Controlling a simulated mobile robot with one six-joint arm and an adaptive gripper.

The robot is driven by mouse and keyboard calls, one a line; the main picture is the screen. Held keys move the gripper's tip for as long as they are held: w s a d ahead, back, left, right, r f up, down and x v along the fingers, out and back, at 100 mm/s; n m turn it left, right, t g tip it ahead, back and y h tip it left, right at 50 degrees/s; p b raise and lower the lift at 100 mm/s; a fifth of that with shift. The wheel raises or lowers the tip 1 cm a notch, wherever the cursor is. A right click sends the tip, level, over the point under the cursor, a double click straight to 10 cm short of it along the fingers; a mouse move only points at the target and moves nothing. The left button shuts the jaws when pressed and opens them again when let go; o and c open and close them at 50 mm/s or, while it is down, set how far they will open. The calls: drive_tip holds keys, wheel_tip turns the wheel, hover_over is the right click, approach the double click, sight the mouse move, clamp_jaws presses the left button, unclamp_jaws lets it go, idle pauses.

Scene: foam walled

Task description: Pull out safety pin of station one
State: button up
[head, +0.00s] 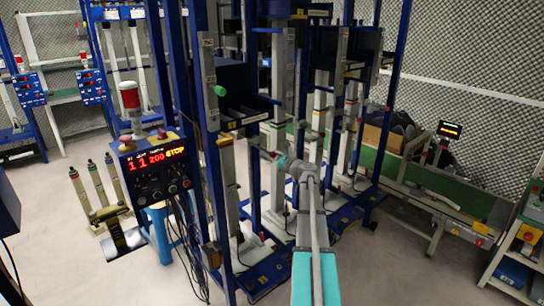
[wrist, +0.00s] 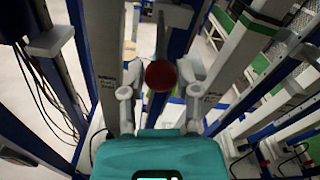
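A dark red ball-shaped knob (wrist: 160,75), seemingly the end of the safety pin, sits in the middle of the wrist view. A grey bar runs up behind it; the rest of the pin is hidden. My gripper (wrist: 161,82) is open, with one grey finger on each side of the knob and a visible gap on both sides. I cannot tell how deep the knob lies between the fingertips. In the head view my gripper (head: 272,156) reaches into the blue frame of the station (head: 208,110), close to a pale upright column.
A control box (head: 153,170) with red digits and STOP stands left of the frame, with a red lamp (head: 130,98) above. Blue posts and pale columns (wrist: 105,60) stand close on both sides of my gripper. Cables hang at left. A green conveyor (head: 440,185) lies at right.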

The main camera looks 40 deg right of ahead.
drive_tip(key=o, duration=0.3)
drive_tip(key=shift+o, duration=0.2)
drive_tip(key=s, duration=1.2)
drive_tip(key=shift+a, duration=0.1)
idle(0.5)
